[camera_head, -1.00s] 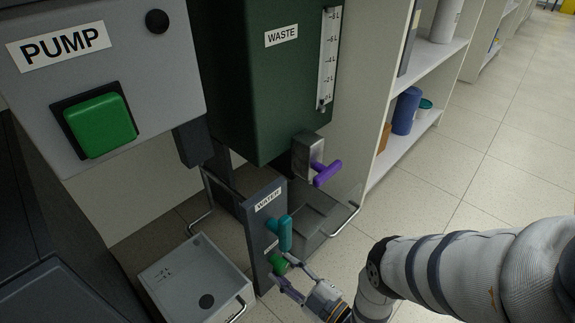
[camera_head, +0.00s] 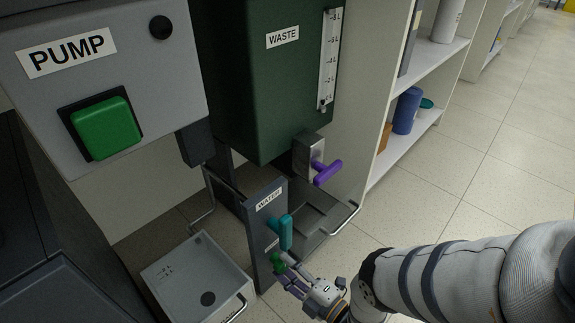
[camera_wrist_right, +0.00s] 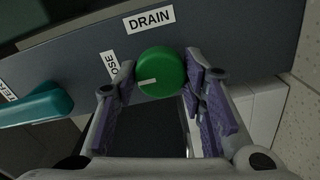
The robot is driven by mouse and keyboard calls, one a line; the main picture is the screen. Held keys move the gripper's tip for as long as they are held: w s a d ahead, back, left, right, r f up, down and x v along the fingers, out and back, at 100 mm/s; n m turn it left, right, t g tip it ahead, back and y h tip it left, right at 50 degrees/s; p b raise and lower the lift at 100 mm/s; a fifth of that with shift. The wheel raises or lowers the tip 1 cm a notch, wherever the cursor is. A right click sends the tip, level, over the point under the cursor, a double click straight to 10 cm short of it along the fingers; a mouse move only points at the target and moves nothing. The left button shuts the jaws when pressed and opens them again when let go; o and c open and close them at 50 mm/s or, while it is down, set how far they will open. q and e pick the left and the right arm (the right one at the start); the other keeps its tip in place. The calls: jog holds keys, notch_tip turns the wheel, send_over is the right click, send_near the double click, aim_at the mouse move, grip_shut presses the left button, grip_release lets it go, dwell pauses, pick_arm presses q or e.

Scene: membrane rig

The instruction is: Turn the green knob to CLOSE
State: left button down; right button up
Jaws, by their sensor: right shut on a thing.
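The green knob (camera_wrist_right: 161,72) sits on the dark panel under the DRAIN label (camera_wrist_right: 149,19). Its white mark points left, toward a label (camera_wrist_right: 111,66) of which I read "OSE", the rest hidden by a finger. My right gripper (camera_wrist_right: 160,68) has its purple-padded fingers on either side of the knob and is shut on it. In the head view the knob (camera_head: 278,261) shows low on the grey panel, partly covered by my right gripper (camera_head: 284,268). My left gripper is not in view.
A teal handle (camera_head: 285,232) is close above the knob, below the WATER label (camera_head: 268,199). A purple handle (camera_head: 327,173) sticks out under the green WASTE tank (camera_head: 262,80). A grey box (camera_head: 190,285) stands at lower left.

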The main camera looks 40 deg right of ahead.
jog(key=o, duration=1.1)
jog(key=s, duration=0.2)
jog(key=s+p, duration=0.1)
jog(key=s, duration=0.5)
jog(key=shift+d, duration=0.3)
